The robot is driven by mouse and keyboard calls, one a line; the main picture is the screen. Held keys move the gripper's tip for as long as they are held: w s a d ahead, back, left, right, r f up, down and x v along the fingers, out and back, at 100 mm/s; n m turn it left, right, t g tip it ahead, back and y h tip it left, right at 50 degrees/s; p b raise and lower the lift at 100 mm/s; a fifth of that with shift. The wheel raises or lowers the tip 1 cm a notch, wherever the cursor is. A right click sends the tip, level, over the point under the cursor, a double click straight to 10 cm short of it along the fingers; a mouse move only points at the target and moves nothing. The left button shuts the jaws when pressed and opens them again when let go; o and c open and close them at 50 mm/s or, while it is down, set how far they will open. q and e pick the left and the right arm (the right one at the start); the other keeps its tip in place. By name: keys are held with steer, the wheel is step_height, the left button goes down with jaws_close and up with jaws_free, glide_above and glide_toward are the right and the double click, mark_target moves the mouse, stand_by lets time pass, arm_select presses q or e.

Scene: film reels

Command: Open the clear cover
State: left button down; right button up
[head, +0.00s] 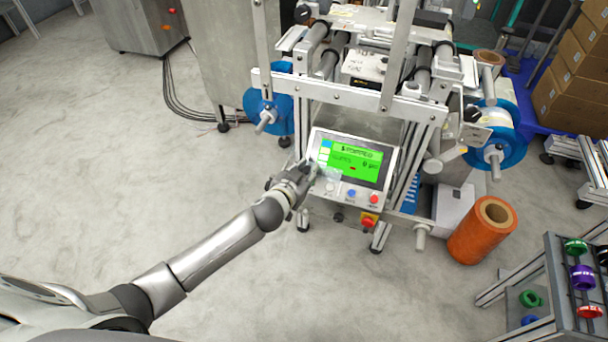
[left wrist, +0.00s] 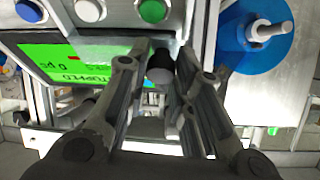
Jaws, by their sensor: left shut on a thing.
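A faint see-through sheet, which looks like the clear cover (head: 331,173), shows at the lower left of the control panel (head: 384,147), beside the green screen. Its outline is hard to make out, and I cannot tell how far open it is. My left gripper (head: 306,176) is at the panel's left edge. In the left wrist view, the gripper (left wrist: 160,84) has a dark round knob (left wrist: 160,66) between its fingertips and is shut on it. Whether the knob belongs to the cover is not clear. My right gripper is out of view.
Panel buttons include a blue one (head: 351,194) and a red one (head: 374,199), with a red emergency stop (head: 368,221) below. Blue reels (head: 268,112) flank the machine. An orange roll (head: 482,231) stands at the right. The floor at the left is clear.

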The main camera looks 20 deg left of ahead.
arm_select(q)
steer(key=shift+w+r, duration=0.1)
steer(key=shift+w, duration=0.05)
steer(key=c, duration=1.3)
jaws_free()
steer(key=shift+o, duration=0.2)
steer(key=shift+s+a+r, duration=0.1)
steer(key=shift+s+r, duration=0.05)
steer(key=shift+s, duration=0.45)
steer(key=v, duration=1)
steer(key=shift+s+r, duration=0.25)
steer(key=shift+s, duration=0.1)
